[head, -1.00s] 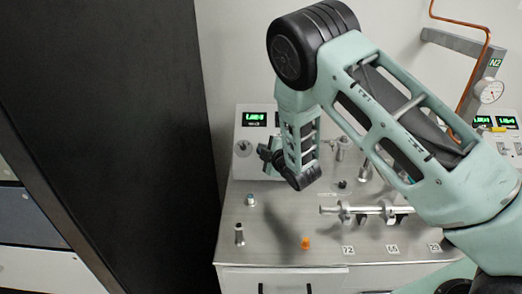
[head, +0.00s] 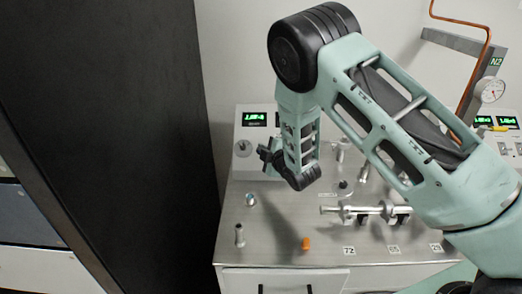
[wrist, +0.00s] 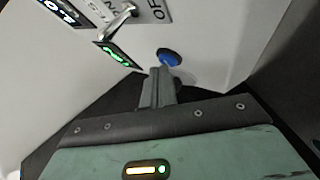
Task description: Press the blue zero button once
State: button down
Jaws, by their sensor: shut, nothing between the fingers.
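The blue button (wrist: 168,57) is on the light grey panel in the wrist view, just ahead of my gripper. My gripper (wrist: 160,72) is shut and empty. Its fingertips overlap the lower edge of the button in the picture, and I cannot tell whether they touch it. In the head view my gripper (head: 266,156) is at the front of the control box (head: 243,140) at the back left of the bench. The blue button is hidden there behind the gripper and arm.
A toggle lever (wrist: 122,20) and a green display (wrist: 118,54) are beside the button. The metal bench (head: 275,225) holds an orange piece (head: 306,243), a small metal post (head: 239,235) and a horizontal rod fitting (head: 365,210). A dark tall panel (head: 120,120) stands at left.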

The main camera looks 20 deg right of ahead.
jog(key=shift+s+a+r+p, duration=0.15)
jog(key=shift+s+r+p, duration=0.15)
jog(key=shift+s+r, duration=0.3)
jog(key=shift+w, duration=0.1)
jog(key=s+r, duration=0.1)
jog(key=s+r+p, duration=0.1)
jog(key=a+r+p, duration=0.1)
jog(key=r, duration=0.1)
jog(key=shift+s, duration=0.4)
dwell(0.6)
